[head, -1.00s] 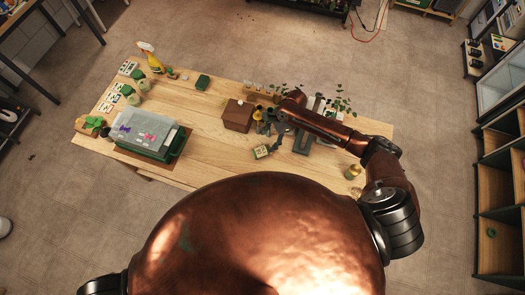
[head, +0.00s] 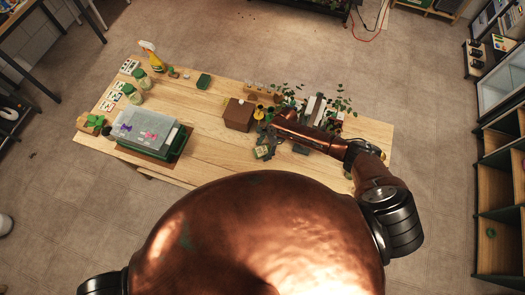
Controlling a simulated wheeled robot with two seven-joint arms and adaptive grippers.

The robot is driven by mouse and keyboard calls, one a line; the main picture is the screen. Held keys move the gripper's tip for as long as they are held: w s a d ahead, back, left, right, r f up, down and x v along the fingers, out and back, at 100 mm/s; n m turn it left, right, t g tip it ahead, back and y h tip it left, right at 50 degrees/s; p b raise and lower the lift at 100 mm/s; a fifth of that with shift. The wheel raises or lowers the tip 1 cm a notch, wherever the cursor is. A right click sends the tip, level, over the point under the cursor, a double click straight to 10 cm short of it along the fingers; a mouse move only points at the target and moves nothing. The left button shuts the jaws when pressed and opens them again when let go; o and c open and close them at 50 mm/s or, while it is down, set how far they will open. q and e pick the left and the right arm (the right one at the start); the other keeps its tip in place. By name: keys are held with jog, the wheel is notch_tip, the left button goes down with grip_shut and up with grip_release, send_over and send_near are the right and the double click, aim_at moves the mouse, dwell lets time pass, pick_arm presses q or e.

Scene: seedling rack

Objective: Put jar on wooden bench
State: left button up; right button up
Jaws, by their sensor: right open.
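The wooden bench (head: 205,130) is the long light-wood table in front of me. Two pale, greenish jars (head: 142,80) stand at its far left, beside small printed cards. My right gripper (head: 266,141) is open over the right-centre of the bench, close to a small green and yellow box (head: 261,153). No jar shows between its fingers. My right forearm crosses the right part of the bench and hides some of the things there. My left gripper is out of view.
A brown box (head: 238,115) stands left of my right gripper. A clear-lidded green bin (head: 150,135) is at the left front, a yellow spray bottle (head: 153,60) at the far left. Seedlings (head: 340,103) crowd the right back. The middle left of the bench is clear.

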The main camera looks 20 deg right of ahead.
jog(key=shift+c, duration=0.7)
jog(key=c, duration=1.3)
